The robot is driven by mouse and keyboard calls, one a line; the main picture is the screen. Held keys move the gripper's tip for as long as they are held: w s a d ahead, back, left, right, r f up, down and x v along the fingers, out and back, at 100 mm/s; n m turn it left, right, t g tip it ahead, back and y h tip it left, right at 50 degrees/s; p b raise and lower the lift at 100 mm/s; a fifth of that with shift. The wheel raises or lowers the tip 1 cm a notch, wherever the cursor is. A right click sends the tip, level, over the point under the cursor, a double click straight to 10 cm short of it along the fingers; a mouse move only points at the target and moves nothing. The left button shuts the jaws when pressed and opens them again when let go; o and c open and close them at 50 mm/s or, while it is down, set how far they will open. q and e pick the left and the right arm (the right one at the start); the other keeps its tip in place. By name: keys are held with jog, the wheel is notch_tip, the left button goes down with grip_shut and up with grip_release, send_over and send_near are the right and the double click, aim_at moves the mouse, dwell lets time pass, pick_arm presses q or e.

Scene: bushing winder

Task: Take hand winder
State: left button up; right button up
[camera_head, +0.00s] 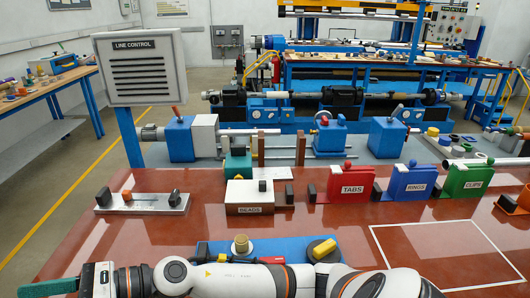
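No item in view carries a hand winder label, so I cannot tell which one it is. A blue tray or mat (284,243) lies at the near side of the red-brown bench, partly hidden behind my arm. On it are a wooden spool-like piece (241,245), a yellow-and-black round piece (323,249) and a red-and-black handle-like piece (272,260). My white arm crosses the bottom edge, coming in from the right, which I take as my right arm. The other gripper is out of view.
A metal plate with knobs (140,203) stands left on the bench. A BEADS block (249,196) and TABS (352,185), RINGS (413,182) and CLIPS (468,179) bins stand along the back. A white-outlined area (440,235) at right is clear. A LINE CONTROL panel (140,70) rises behind.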

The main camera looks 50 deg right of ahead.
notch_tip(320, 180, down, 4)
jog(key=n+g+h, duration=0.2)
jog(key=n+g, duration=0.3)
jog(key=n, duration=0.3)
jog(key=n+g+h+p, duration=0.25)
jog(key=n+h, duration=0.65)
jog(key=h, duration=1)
send_over(202, 251)
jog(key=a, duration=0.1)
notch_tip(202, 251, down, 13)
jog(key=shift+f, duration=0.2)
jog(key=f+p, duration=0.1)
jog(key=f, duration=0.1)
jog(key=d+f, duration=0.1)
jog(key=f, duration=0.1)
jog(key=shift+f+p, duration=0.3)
jog(key=shift+p, duration=0.05)
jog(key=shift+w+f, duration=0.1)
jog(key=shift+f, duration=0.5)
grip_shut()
